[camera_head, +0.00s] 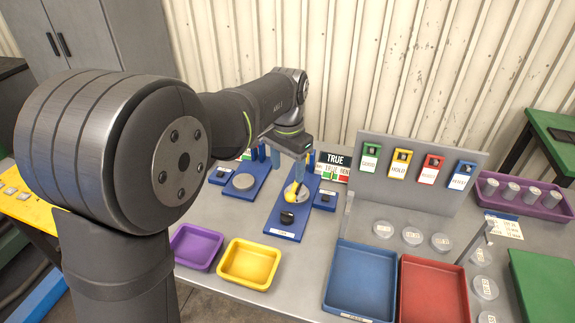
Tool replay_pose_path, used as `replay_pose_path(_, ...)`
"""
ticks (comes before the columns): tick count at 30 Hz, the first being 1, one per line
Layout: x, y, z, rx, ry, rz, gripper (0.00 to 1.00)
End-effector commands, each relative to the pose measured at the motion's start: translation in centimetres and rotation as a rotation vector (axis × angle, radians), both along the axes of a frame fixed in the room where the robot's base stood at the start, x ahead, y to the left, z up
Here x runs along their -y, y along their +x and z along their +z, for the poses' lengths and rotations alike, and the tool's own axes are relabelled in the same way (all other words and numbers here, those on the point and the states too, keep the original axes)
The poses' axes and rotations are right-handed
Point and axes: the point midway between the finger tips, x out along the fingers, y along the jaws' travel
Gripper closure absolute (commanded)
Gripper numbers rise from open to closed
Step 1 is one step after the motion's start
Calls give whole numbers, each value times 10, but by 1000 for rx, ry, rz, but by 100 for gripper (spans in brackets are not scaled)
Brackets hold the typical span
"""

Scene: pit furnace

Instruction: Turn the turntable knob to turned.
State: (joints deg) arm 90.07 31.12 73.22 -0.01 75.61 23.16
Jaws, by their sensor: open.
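A blue fixture (282,229) stands on the grey bench near the middle of the view. A black knob (287,217) sits on its front part, and a round yellow-topped piece (293,191), perhaps the turntable, sits behind it. My gripper (299,172) points down over the rear of this fixture, close above the yellow piece. It is open and appears empty. The black knob is clear of my gripper. I cannot tell whether the fingers touch the yellow piece, and the gripper partly hides the fixture's rear.
Another blue fixture with a grey disc (243,182) stands left. A purple tray (196,249) and a yellow tray (249,262) lie in front. A blue tray (333,293) and a red tray (407,303) lie right. A grey panel with coloured tags (432,143) stands behind.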

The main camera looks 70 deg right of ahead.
Motion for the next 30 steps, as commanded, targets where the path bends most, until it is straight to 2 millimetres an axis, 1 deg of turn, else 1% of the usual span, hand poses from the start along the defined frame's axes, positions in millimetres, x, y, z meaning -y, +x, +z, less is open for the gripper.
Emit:
replay_pose_path(8,0,0,1,0,0,0,43)
replay_pose_path(11,-4,2,1,0,1,0,43)
replay_pose_path(14,-5,2,-1,0,1,-1,43)
replay_pose_path(17,-6,2,-8,0,3,-1,43)
replay_pose_path(20,-6,2,-22,1,4,-1,43)
replay_pose_path(30,-6,2,-96,1,6,0,43)
